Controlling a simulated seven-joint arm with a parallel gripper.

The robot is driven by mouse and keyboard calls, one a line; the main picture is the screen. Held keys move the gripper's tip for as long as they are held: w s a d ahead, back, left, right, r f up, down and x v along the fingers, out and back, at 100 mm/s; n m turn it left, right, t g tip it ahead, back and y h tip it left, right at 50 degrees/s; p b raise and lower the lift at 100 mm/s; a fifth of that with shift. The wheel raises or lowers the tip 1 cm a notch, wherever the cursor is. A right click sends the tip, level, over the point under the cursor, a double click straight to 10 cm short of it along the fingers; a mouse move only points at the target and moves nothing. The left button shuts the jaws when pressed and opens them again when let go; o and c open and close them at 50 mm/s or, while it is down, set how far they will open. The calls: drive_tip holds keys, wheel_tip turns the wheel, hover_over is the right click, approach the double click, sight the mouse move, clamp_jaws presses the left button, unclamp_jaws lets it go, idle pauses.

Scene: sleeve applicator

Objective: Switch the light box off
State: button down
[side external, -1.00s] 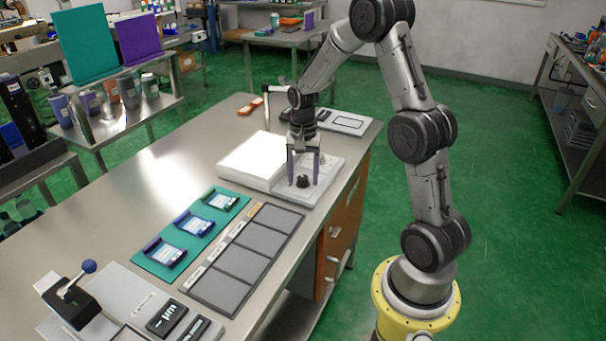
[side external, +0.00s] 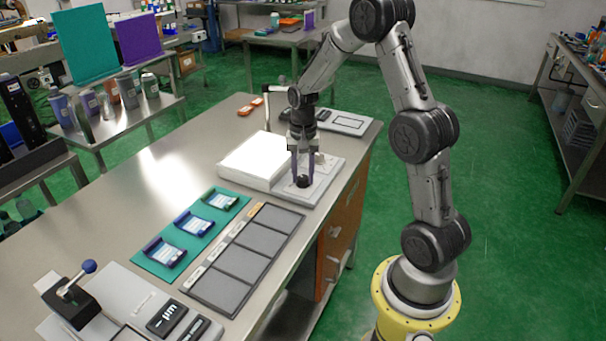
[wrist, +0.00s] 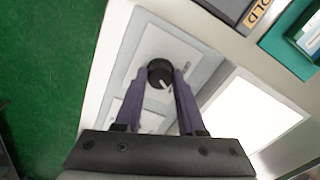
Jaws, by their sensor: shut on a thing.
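The light box has a white panel (side external: 250,158) that looks bright and lit. It also shows in the wrist view (wrist: 252,112). Beside the panel is a pale control plate (side external: 325,180) with a round black knob (side external: 303,181). In the wrist view the knob (wrist: 160,73) carries a white pointer mark, directed toward the lower right. My gripper (side external: 303,172) points down over the plate. Its two purple-grey fingers are shut on the knob, one on each side, as the wrist view shows (wrist: 160,76).
A teal mat (side external: 190,233) holds several sleeve-like pieces. A framed tray of grey panels (side external: 243,262) lies at the table's front edge. A lever device (side external: 75,298) stands at the near left. A grey plate (side external: 345,122) lies behind my gripper. The left middle of the table is clear.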

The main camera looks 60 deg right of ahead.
sight(303, 177)
drive_tip(key=n, duration=0.6)
drive_tip(key=shift+n, duration=0.4)
drive_tip(key=n, duration=0.5)
drive_tip(key=shift+n, duration=0.4)
drive_tip(key=c, duration=0.5)
unclamp_jaws()
drive_tip(key=shift+r, duration=0.1)
wheel_tip(303, 177, up, 14)
